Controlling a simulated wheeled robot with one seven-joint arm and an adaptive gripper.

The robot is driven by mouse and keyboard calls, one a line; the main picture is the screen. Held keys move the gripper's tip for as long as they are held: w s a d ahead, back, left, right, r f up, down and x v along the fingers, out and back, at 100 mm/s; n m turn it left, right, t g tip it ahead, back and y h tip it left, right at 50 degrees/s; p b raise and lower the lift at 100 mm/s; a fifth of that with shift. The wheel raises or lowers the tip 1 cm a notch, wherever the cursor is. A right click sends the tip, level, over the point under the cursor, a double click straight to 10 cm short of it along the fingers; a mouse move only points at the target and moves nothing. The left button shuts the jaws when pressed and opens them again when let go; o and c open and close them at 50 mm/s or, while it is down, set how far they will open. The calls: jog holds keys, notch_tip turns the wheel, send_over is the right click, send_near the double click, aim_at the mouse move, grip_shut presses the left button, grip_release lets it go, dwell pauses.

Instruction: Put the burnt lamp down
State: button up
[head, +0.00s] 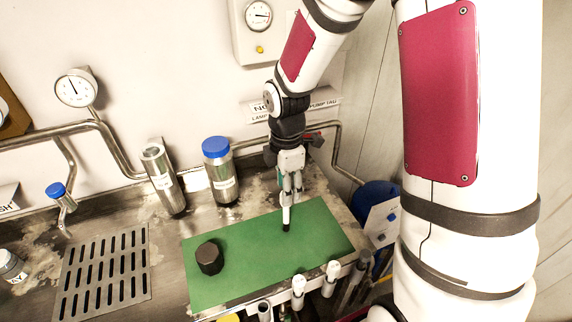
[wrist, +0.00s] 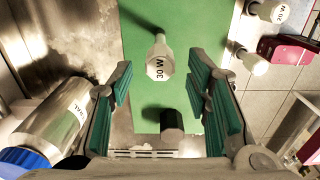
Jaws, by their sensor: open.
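A pale lamp marked 30 W (wrist: 158,62) is upright on the green mat (head: 320,237), its dark lower end (head: 286,227) seeming to touch the mat in the head view. No mark of burning shows on it. My gripper (head: 291,188) points down over the lamp and is open. In the wrist view its green-padded fingers (wrist: 160,85) are spread on either side of the lamp, with a gap on both sides.
A black knob-like cylinder (head: 209,258) sits on the mat to the left. Several pale lamps, one here (head: 332,272), stand along the mat's front right edge. A blue-capped bottle (head: 219,172) and a steel cylinder (head: 163,178) stand behind. The mat's right side is clear.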

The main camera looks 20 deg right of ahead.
notch_tip(320, 180, up, 9)
jog(key=s+r+m+t, duration=0.5)
jog(key=s+r+m, duration=1)
jog(key=s+m, duration=0.2)
jog(key=shift+m+t, duration=0.3)
jog(key=shift+m, duration=0.2)
